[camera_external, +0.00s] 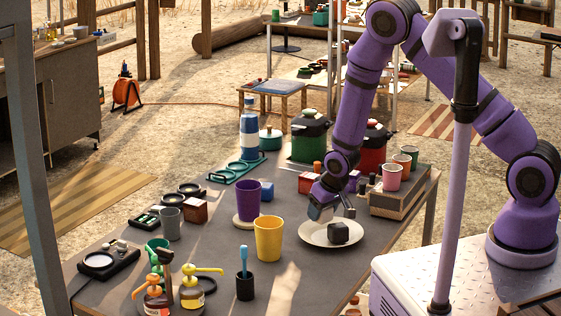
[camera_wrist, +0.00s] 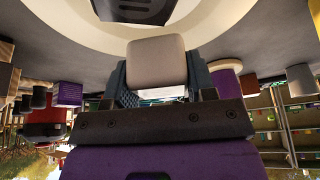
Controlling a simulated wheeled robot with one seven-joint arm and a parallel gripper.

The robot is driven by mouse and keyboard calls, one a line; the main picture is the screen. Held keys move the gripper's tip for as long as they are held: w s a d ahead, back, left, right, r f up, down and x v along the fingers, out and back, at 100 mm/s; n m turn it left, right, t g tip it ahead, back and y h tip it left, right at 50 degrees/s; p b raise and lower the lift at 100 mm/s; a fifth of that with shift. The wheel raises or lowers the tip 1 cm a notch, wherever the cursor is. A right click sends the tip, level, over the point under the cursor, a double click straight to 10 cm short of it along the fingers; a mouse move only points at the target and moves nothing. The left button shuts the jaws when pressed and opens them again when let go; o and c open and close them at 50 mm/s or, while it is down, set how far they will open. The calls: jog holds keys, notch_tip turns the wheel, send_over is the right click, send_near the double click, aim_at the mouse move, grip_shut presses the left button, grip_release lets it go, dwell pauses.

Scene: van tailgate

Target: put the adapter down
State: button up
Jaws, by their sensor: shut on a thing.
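My gripper (camera_external: 332,208) is just above the white plate (camera_external: 312,237). In the wrist view, my gripper (camera_wrist: 157,82) is shut on a light grey, rounded block (camera_wrist: 157,60), which I take to be the adapter. In the outside view it is small and partly hidden by the fingers. A dark cube (camera_external: 339,232) sits on the plate, below the fingers; it also shows at the top of the wrist view (camera_wrist: 138,10). The held block looks apart from the cube. I cannot tell whether it touches the plate.
A yellow cup (camera_external: 268,238) and a purple cup (camera_external: 247,202) stand left of the plate. A wooden crate (camera_external: 398,204) with several cups is at the right. Red and green bins (camera_external: 310,140) stand behind. Bare tabletop (camera_external: 325,282) lies in front of the plate.

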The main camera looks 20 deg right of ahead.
jog(key=shift+f, duration=1.3)
jog(key=o, duration=0.9)
jog(key=shift+f, duration=0.1)
jog(key=shift+o, duration=0.2)
jog(key=v, duration=1.2)
jog(key=shift+r, duration=0.2)
